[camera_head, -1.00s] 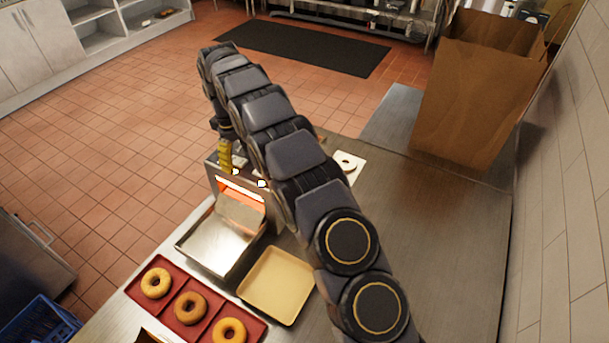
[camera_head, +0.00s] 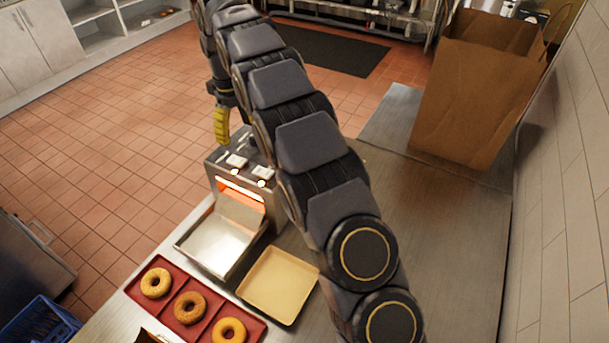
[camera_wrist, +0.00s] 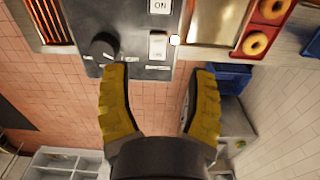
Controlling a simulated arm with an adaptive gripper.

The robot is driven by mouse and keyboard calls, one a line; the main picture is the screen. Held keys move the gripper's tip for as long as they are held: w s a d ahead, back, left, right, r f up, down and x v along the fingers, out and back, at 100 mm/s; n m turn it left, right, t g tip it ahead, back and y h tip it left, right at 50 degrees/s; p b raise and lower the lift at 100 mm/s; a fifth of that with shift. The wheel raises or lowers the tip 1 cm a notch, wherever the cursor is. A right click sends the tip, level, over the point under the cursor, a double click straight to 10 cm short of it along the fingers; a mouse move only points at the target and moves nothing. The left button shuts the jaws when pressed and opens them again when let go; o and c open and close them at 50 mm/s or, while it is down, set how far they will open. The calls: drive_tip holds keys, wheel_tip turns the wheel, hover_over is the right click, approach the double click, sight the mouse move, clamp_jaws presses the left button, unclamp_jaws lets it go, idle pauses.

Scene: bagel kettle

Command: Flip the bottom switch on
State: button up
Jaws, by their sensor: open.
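A metal toaster (camera_head: 240,178) with a glowing orange opening stands on the counter. Two white rocker switches (camera_head: 237,160) (camera_head: 263,172) sit on its dark top panel, with a lit lamp near each. In the wrist view, the upper switch (camera_wrist: 160,6) reads ON and is cut by the frame edge. The lower switch (camera_wrist: 158,45) lies beyond the fingertips, between them across the picture, with a lit lamp at its right. A black knob (camera_wrist: 104,46) is left of it. My gripper (camera_wrist: 160,72), yellow-fingered, is open and empty. In the head view it (camera_head: 221,125) hangs above the toaster's far left edge.
A metal tray (camera_head: 215,245) extends before the toaster, beside an empty cream tray (camera_head: 280,285). A red tray (camera_head: 172,312) holds bagels in front. A paper bag (camera_head: 475,100) stands at the back right. The counter (camera_head: 440,230) to the right is clear.

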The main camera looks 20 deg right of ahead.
drive_tip(key=s+d+r+m, duration=0.2)
drive_tip(key=s, duration=0.5)
drive_tip(key=s+d+r+m, duration=0.2)
drive_tip(key=s+d+r, duration=0.1)
drive_tip(key=s, duration=0.5)
drive_tip(key=s+d+r+m+g, duration=0.1)
drive_tip(key=s+d+r+m, duration=0.1)
drive_tip(key=s, duration=0.6)
drive_tip(key=shift+s+d+r, duration=0.2)
drive_tip(key=shift+s+d, duration=0.05)
drive_tip(key=s+f+m, duration=0.1)
drive_tip(key=s+f, duration=0.1)
drive_tip(key=s, duration=0.7)
drive_tip(key=s+f+m, duration=0.1)
drive_tip(key=s, duration=0.7)
drive_tip(key=shift+s+d+f+m+g, duration=0.3)
drive_tip(key=shift+s+f+g, duration=0.05)
drive_tip(key=shift+f+g, duration=0.05)
